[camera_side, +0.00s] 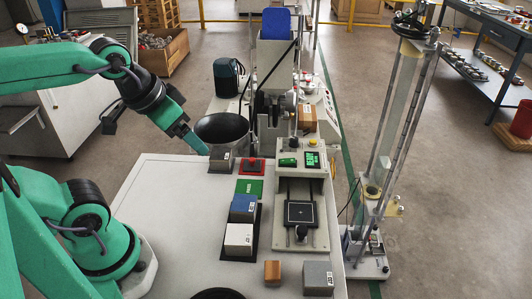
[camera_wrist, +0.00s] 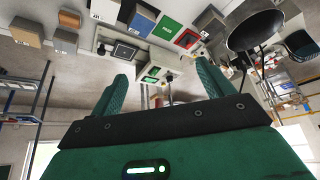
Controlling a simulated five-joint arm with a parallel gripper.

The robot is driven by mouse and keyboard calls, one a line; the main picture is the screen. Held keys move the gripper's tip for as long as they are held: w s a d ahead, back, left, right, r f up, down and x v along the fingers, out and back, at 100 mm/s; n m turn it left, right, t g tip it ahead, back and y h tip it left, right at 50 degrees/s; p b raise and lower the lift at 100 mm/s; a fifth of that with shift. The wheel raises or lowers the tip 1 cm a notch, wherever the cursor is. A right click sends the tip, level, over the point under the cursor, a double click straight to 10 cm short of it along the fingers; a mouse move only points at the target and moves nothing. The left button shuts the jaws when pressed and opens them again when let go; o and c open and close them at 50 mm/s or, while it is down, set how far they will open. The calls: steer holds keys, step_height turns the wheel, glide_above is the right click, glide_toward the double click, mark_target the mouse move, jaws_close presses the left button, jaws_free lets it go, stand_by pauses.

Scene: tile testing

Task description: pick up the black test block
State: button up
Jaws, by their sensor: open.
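A flat black square (camera_side: 300,213) with a thin white outline lies on the pale test machine (camera_side: 309,243); it is the only black block-like thing that I can pick out, and I cannot tell its thickness. It also shows in the wrist view (camera_wrist: 123,51), upper left of centre. My gripper (camera_side: 200,146) is open and empty, tilted down, left of the black square and well apart from it, near the grey block (camera_side: 222,165) and the round bin. In the wrist view its two fingers (camera_wrist: 161,74) stand apart with nothing held between them.
A row holds a red tile (camera_side: 252,166), a green tile (camera_side: 249,188), a blue block (camera_side: 243,207) and a white block (camera_side: 238,238). A copper block (camera_side: 272,271) and a grey cube (camera_side: 318,278) stand in front. A dark bin (camera_side: 222,129) stands behind. The table's left part is clear.

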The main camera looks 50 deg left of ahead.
steer(key=w, duration=0.1)
steer(key=m+g, duration=0.5)
steer(key=m, duration=0.3)
glide_above(221, 153)
steer(key=f, duration=1.4)
steer(key=shift+s+d+f, duration=0.3)
steer(key=shift+d+f, duration=0.1)
steer(key=shift+w+a+f+m+g, duration=0.15)
steer(key=shift+a+f+m+g, duration=0.15)
steer(key=shift+f+m, duration=0.15)
steer(key=shift+f, duration=3.95)
steer(key=c, duration=1.3)
steer(key=shift+r, duration=0.25)
